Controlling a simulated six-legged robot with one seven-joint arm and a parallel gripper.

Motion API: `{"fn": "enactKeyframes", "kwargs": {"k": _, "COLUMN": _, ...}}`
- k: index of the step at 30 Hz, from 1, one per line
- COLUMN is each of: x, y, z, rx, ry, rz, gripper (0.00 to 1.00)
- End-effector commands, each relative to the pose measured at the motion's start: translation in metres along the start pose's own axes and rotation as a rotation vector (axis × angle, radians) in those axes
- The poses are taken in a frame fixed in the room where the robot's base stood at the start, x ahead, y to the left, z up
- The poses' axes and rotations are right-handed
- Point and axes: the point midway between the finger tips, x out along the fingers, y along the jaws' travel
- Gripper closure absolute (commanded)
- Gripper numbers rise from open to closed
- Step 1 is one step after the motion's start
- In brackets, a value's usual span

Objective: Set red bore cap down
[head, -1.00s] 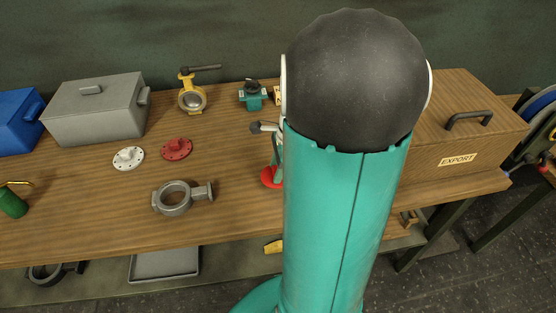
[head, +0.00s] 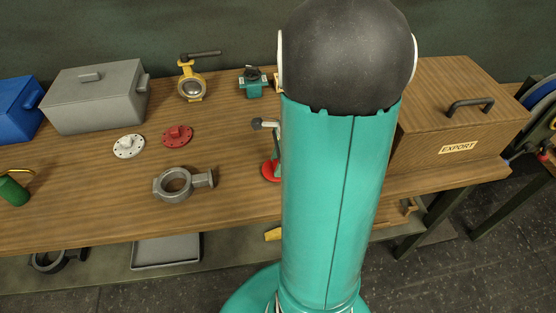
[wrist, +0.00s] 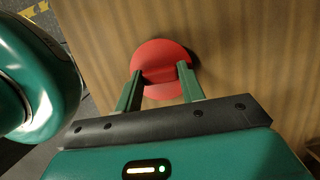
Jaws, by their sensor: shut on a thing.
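The red bore cap (wrist: 160,57) is a round red disc between my gripper's two green fingers in the wrist view. My gripper (wrist: 157,82) is shut on it, with wood tabletop behind. In the head view a sliver of the red bore cap (head: 268,171) shows at the left edge of my teal arm, near the front of the bench (head: 110,205). My arm hides the gripper and most of the cap there. I cannot tell whether the cap touches the bench.
A grey valve body (head: 174,184), a red flange (head: 177,136) and a white flange (head: 128,146) lie to the left. A yellow valve (head: 191,88) and a teal valve (head: 250,84) stand behind. A wooden EXPORT box (head: 450,115) stands right. A grey bin (head: 97,97) is back left.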

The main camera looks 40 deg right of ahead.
Motion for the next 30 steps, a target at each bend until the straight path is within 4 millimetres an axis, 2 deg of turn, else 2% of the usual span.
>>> {"fn": "enactKeyframes", "kwargs": {"k": 5, "x": 0.003, "y": 0.000, "z": -0.001, "rx": 0.000, "ry": 0.000, "rz": 0.001, "gripper": 0.83}}
{"fn": "enactKeyframes", "kwargs": {"k": 6, "x": 0.002, "y": 0.000, "z": -0.001, "rx": 0.000, "ry": 0.000, "rz": 0.001, "gripper": 0.53}}
{"fn": "enactKeyframes", "kwargs": {"k": 9, "x": 0.002, "y": 0.000, "z": -0.001, "rx": 0.000, "ry": 0.000, "rz": 0.000, "gripper": 0.36}}
{"fn": "enactKeyframes", "kwargs": {"k": 20, "x": -0.002, "y": -0.001, "z": -0.001, "rx": -0.001, "ry": 0.000, "rz": -0.002, "gripper": 0.36}}
{"fn": "enactKeyframes", "kwargs": {"k": 23, "x": -0.013, "y": -0.001, "z": 0.000, "rx": -0.003, "ry": 0.000, "rz": -0.002, "gripper": 0.36}}
{"fn": "enactKeyframes", "kwargs": {"k": 30, "x": -0.063, "y": -0.001, "z": 0.000, "rx": -0.003, "ry": 0.001, "rz": -0.006, "gripper": 0.36}}
